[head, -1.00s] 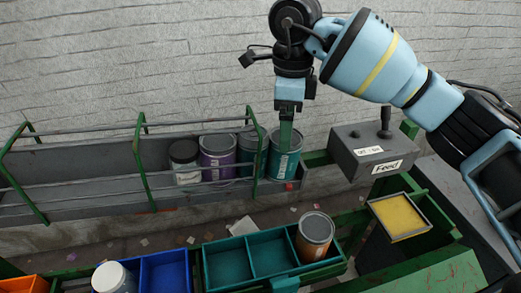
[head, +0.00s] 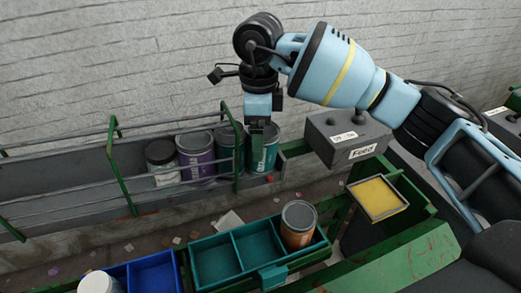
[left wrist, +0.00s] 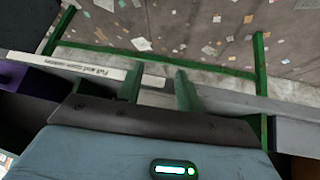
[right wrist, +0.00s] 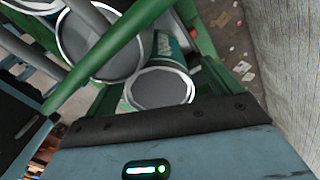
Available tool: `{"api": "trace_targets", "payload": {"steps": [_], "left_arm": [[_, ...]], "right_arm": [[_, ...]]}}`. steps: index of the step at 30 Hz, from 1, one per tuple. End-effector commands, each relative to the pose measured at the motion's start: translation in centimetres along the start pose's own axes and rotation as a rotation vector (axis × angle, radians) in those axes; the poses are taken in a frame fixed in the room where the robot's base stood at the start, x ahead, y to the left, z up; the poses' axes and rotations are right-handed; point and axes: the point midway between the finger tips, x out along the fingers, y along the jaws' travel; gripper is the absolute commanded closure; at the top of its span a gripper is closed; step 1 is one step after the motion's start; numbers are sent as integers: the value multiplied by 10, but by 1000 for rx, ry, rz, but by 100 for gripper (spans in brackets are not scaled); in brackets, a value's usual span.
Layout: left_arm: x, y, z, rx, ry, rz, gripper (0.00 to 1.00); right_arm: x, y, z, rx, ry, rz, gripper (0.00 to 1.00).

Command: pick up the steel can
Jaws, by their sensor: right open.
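Several cans stand on the grey railed belt. The teal can (head: 269,157) with a grey lid is at its right end. My right gripper (head: 257,140) points down at this can, its fingers overlapping it in the head view. In the right wrist view the can's grey lid (right wrist: 162,88) lies between the spread green fingers, and I cannot tell whether they touch it. My left gripper (left wrist: 160,90) is open and empty in the left wrist view, and is not in the head view. I cannot tell which can is the steel one.
A dark teal can (head: 228,152), a purple can (head: 197,160) and a dark-lidded jar (head: 162,165) stand left of it. Green rails (head: 122,165) cross the belt. A teal tray (head: 210,265) holds an orange can (head: 298,228). A Feed box (head: 330,148) stands right.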

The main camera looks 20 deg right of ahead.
Motion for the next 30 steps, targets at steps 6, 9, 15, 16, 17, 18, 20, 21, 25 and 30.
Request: {"api": "trace_targets", "payload": {"steps": [6, 9, 15, 16, 17, 18, 20, 21, 25, 30], "left_arm": [[-2, -1, -6, 1, 10, -1, 64], [-2, -1, -6, 2, 11, -2, 64], [-1, -2, -7, 4, 13, -2, 64], [-1, -2, -7, 4, 13, -2, 64], [0, -2, -7, 4, 13, -2, 64], [0, -2, -8, 4, 14, -2, 64], [0, -2, -8, 5, 14, -2, 64], [0, -2, -8, 5, 14, -2, 64], [0, -2, -7, 5, 13, -3, 64], [0, -2, -7, 5, 13, -3, 64]], "right_arm": [[28, 3, -1, 0, 1, 0, 9], [33, 3, -1, -1, 0, -1, 9], [34, 3, 0, -1, 0, -1, 9], [34, 3, 0, -1, 0, -1, 9], [34, 3, 0, -1, 0, -1, 13], [34, 3, 0, -1, 0, -1, 19], [34, 3, 0, -1, 0, -1, 26], [34, 3, 0, -1, 0, -1, 32], [34, 3, 0, 0, 0, -1, 49], [34, 3, 0, -1, 0, -1, 57]]}}
